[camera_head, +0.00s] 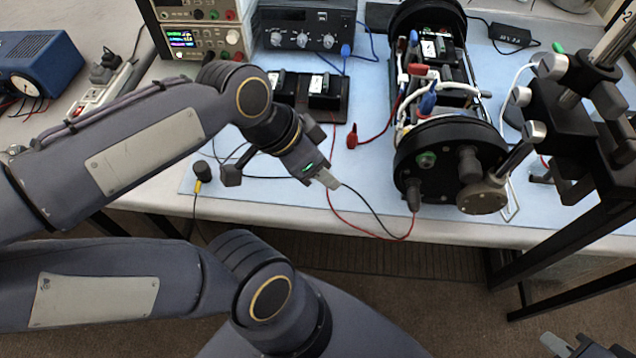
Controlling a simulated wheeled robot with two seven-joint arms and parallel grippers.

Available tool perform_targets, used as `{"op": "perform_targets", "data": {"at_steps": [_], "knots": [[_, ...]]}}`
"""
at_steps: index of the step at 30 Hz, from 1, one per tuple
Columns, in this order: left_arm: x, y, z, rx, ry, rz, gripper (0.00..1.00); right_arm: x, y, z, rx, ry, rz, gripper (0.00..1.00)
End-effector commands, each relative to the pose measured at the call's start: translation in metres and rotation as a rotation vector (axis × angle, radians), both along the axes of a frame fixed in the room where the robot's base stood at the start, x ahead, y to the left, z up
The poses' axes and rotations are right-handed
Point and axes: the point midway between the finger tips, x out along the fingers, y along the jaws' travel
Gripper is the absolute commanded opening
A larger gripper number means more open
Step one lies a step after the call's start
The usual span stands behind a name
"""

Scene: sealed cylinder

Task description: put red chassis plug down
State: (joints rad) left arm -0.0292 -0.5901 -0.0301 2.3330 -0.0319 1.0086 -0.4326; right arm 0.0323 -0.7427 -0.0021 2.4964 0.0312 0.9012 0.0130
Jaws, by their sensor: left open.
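A red plug (352,138) with a red lead stands on the blue mat, left of the sealed cylinder's chassis (452,150). I cannot tell for certain that it is the chassis plug, as another red connector (424,70) sits on the chassis. My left gripper (327,179) is open over the mat's front part, below and left of the red plug and apart from it. I see nothing held in it; its far finger is not clear. My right gripper (572,346) shows only partly at the bottom right edge, low and away from the table.
A black plug with a yellow tip (201,172) is at the mat's front left. A black terminal block (308,96) and instruments (303,28) stand behind. A black stand (575,110) is right of the cylinder.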

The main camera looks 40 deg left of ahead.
Motion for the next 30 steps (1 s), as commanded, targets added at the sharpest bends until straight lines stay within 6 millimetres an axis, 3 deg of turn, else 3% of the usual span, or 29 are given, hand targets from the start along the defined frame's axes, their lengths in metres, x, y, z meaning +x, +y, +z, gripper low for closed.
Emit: {"op": "perform_targets", "data": {"at_steps": [3,8,30], "knots": [[-0.016,-0.008,-0.014,-0.132,0.033,0.269,0.42,0.0,0.0,0.0,0.0,0.0,0.0,0.0],[-0.023,-0.013,-0.023,-0.225,0.06,0.442,0.42,0.0,0.0,0.0,0.0,0.0,0.0,0.0],[-0.023,-0.013,-0.021,-0.235,0.066,0.459,0.42,0.0,0.0,0.002,0.0,0.0,0.0,0.0]]}}
